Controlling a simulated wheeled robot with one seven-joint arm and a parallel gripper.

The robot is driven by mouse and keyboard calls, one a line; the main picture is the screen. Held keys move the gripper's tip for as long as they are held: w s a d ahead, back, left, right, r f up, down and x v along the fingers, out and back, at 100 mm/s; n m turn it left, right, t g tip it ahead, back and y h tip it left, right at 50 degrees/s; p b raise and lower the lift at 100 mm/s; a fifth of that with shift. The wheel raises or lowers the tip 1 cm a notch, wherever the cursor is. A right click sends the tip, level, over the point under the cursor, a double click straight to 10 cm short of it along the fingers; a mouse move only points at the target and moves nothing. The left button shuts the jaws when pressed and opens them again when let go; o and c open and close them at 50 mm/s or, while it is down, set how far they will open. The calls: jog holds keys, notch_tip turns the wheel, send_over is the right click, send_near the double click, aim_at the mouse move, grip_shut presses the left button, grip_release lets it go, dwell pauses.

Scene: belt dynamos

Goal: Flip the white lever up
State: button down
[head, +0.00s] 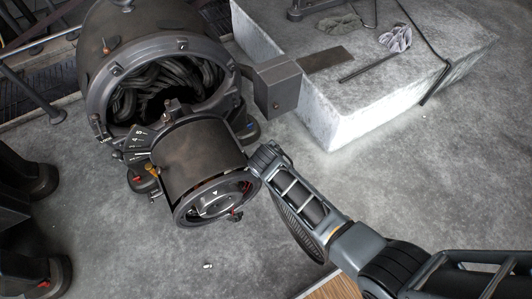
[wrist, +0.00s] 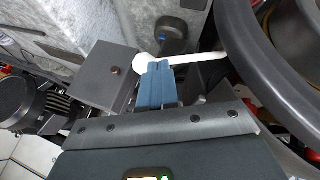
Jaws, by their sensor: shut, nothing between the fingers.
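The white lever (wrist: 200,57) shows in the wrist view as a pale rod with a round knob (wrist: 142,63) at its left end. The rod runs roughly level, and its right end reaches the dark curved rim of the machine. My gripper (wrist: 160,68) has its blue fingers together, with nothing between them. In the head view I cannot make out the lever, and my fingers are hidden behind the dynamo's front cylinder (head: 200,155).
The large dark dynamo housing (head: 165,45) with coils inside stands behind the cylinder. A grey box (head: 275,85) juts from its right side. A concrete block (head: 370,100) with a cloth (head: 396,38) lies beyond. A small white object (head: 208,266) lies on open floor in front.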

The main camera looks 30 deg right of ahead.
jog(key=shift+y, duration=0.6)
jog(key=d+f, duration=0.1)
jog(key=d+f+b, duration=0.1)
jog(key=d, duration=0.1)
jog(key=d+f, duration=0.1)
jog(key=shift+s+d+f+b, duration=0.1)
jog(key=shift+d+f+b, duration=0.15)
jog(key=shift+d+b, duration=0.1)
jog(key=shift+d, duration=0.1)
jog(key=p+v, duration=0.2)
jog(key=v, duration=0.6)
jog(key=shift+a, duration=0.25)
jog(key=shift+r, duration=0.1)
